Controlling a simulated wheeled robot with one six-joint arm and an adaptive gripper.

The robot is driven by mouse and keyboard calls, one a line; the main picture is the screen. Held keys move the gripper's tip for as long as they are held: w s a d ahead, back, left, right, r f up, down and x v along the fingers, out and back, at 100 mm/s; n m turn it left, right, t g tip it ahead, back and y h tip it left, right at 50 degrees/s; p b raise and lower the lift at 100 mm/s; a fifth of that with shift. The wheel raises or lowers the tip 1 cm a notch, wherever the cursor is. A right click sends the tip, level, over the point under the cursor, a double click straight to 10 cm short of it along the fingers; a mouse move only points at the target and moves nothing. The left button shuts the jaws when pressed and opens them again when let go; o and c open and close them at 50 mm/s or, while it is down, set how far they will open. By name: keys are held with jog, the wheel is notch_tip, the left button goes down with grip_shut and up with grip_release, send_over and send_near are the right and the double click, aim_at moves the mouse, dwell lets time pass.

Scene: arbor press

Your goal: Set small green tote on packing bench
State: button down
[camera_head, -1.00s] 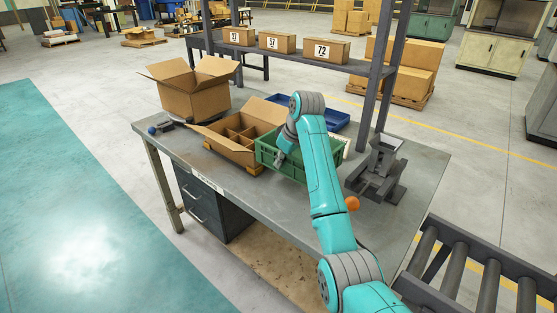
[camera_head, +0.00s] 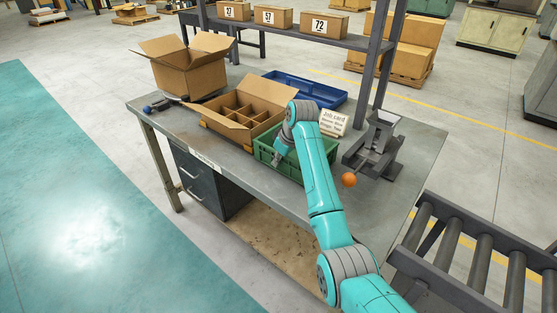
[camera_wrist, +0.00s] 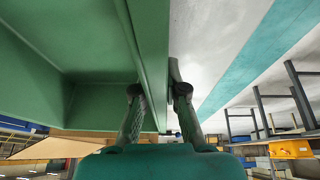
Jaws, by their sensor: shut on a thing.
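The small green tote (camera_head: 292,171) is at the front middle of the packing bench (camera_head: 375,205), beside the divided carton. My gripper (camera_head: 278,160) is at the tote's near-left side, and my arm hides part of the tote. In the wrist view my gripper (camera_wrist: 158,92) has one finger on each side of the green tote's wall (camera_wrist: 150,45), shut on it. The tote looks upright and empty where I can see inside. I cannot tell whether its base touches the bench top.
An open divided carton (camera_head: 233,128) stands left of the tote, with an open carton (camera_head: 190,75) behind. A blue tray (camera_head: 300,88), a job card (camera_head: 333,122) and the arbor press (camera_head: 375,150) stand behind and right. A roller conveyor (camera_head: 470,245) is at right.

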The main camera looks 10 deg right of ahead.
jog(key=c, duration=1.2)
grip_release()
jog(key=v, duration=1.1)
jog(key=shift+r, duration=0.2)
jog(key=shift+s+d+r, duration=0.1)
jog(key=shift+s+r, duration=0.05)
jog(key=shift+r, duration=0.15)
